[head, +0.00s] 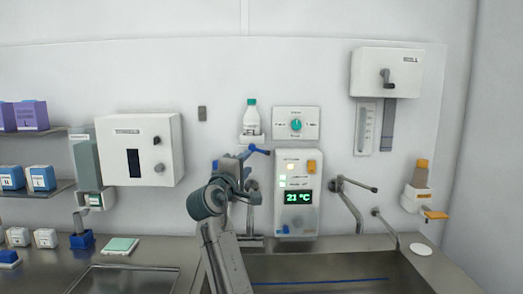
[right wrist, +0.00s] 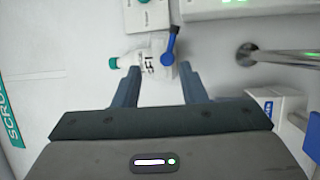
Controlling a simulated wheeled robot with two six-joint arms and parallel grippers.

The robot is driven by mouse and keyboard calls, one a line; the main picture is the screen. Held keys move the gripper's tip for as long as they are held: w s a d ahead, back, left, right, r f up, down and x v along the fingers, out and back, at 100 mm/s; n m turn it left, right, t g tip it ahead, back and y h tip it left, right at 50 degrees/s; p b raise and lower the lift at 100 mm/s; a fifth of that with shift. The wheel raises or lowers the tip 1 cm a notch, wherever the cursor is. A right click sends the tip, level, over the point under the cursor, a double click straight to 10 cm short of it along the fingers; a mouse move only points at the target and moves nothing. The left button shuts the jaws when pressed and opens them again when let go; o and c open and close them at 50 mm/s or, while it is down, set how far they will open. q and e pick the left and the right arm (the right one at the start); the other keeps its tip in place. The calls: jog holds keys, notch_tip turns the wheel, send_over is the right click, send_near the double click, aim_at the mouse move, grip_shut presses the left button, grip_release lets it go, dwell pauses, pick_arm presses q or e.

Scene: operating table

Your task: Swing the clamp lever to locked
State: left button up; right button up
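My right gripper (head: 240,166) is in front of the wall by the lever. In the right wrist view its two fingers (right wrist: 158,80) are spread apart, with the clamp body between and beyond them and nothing gripped. The gripper partly hides the clamp in the head view. My left gripper is out of view.
A white bottle with a green cap (head: 250,115) stands just above the clamp. A control unit with a green display (head: 297,198) is close on the right, below a knob panel (head: 311,124). A metal tap (head: 350,205) and sink (head: 335,268) lie lower right.

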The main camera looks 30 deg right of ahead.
pick_arm(q)
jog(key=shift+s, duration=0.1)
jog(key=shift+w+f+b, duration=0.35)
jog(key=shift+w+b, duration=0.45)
jog(key=shift+b, duration=0.05)
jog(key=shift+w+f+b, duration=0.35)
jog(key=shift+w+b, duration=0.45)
pick_arm(e)
jog(key=v, duration=1.1)
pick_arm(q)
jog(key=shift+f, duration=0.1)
pick_arm(e)
jog(key=shift+w+r, duration=0.1)
